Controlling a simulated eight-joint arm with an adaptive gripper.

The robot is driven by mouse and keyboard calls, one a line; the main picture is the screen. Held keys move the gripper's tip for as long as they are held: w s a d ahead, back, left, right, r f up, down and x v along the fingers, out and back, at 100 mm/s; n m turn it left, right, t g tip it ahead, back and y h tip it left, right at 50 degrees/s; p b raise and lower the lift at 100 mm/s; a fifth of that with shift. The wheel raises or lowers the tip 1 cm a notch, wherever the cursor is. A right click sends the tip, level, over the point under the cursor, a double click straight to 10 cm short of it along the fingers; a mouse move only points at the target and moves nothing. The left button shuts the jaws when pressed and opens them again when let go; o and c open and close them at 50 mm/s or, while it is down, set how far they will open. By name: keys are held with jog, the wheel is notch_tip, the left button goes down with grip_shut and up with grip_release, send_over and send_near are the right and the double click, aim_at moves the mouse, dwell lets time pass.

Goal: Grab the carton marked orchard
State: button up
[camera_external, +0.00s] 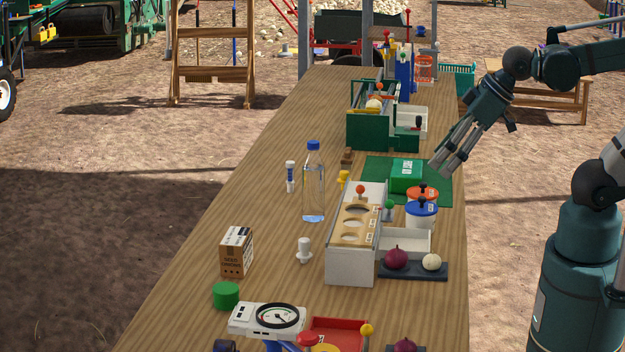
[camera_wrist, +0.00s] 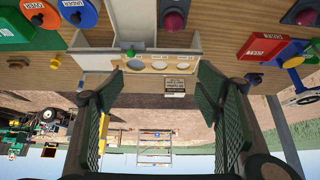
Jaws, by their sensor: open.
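A brown carton (camera_external: 237,252) with a white label and dark print stands upright at the near left of the table. It also shows small in the wrist view (camera_wrist: 175,87), between my open fingers but well beyond them. A green box (camera_external: 406,176) with white lettering lies on a green mat (camera_external: 378,165) near the table's right side. I cannot read the lettering on either, so I cannot tell which is marked orchard. My gripper (camera_external: 447,164) is open and empty above the right edge of the table, beside the green box, pointing down and left. Its fingers (camera_wrist: 158,95) frame the wrist view.
A bottle (camera_external: 313,185) stands mid-table. A sorter with round holes (camera_external: 356,225) lies between my gripper and the brown carton. A green cylinder (camera_external: 226,295) and a scale (camera_external: 267,318) are near the brown carton.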

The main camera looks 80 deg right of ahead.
jog(key=shift+c, duration=1.1)
jog(key=w+a+r+m+g+p, duration=0.1)
jog(key=w+r+m, duration=0.2)
jog(key=w, duration=0.4)
jog(key=w+a+r+m+g+p, duration=0.1)
jog(key=w+r+m, duration=0.15)
jog(key=w, duration=0.45)
jog(key=m+g+p, duration=0.5)
jog(key=m+p, duration=0.1)
jog(key=m, duration=0.6)
send_over(238, 233)
jog(key=f, duration=1.9)
jog(key=shift+s+f, duration=0.3)
jog(key=shift+s, duration=0.05)
jog(key=shift+w+a+f+m, duration=0.1)
jog(key=shift+w+f+m, duration=0.2)
jog(key=shift+f, duration=0.3)
